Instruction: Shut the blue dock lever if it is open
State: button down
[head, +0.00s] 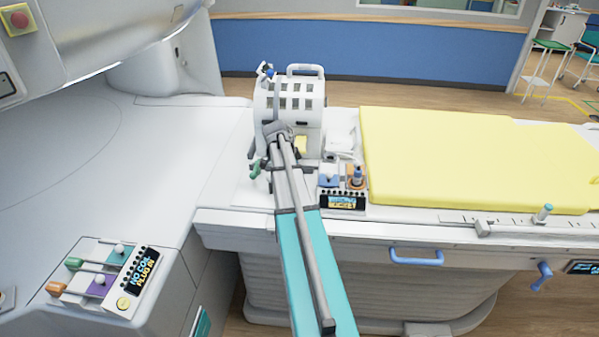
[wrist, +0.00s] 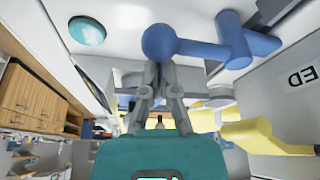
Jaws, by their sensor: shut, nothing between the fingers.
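In the wrist view a blue lever (wrist: 205,48) stands just past my fingertips. It has a round knob at its left end and a thick blue hub at its right end. My gripper (wrist: 158,68) is shut and empty, with its tips just below the knob; I cannot tell whether they touch it. In the head view a blue lever (head: 541,275) hangs on the table's front side at the right, tilted. I cannot tell whether it is the same lever. My arm reaches away over the table there, and my fingers cannot be made out.
A white slotted coil (head: 290,97) stands on the table beyond my arm. A yellow mattress (head: 440,155) lies to its right. A blue handle (head: 417,257) is on the table's front. A yellow part (wrist: 255,135) sits right of my gripper.

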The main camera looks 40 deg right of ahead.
jog(key=p+v, duration=0.9)
jog(key=v, duration=0.1)
jog(key=shift+d, duration=0.15)
dwell(0.4)
jog(key=shift+w, duration=0.1)
dwell(0.5)
jog(key=s+a+n+y, duration=0.1)
jog(key=s+a+n, duration=0.2)
jog(key=a+n, duration=0.5)
jog(key=s+a+f+n+t+y, duration=0.1)
jog(key=a+n, duration=0.7)
jog(key=a, duration=1.2)
jog(key=s+a+n+t+y, duration=0.1)
jog(key=s+a+n, duration=0.3)
jog(key=a+n, duration=0.4)
jog(key=a, duration=0.6)
jog(key=shift+s+a+n, duration=0.3)
jog(key=shift+a+n, duration=0.05)
jog(key=shift+n, duration=0.05)
jog(key=shift+s+f, duration=0.1)
jog(key=shift+f, duration=0.05)
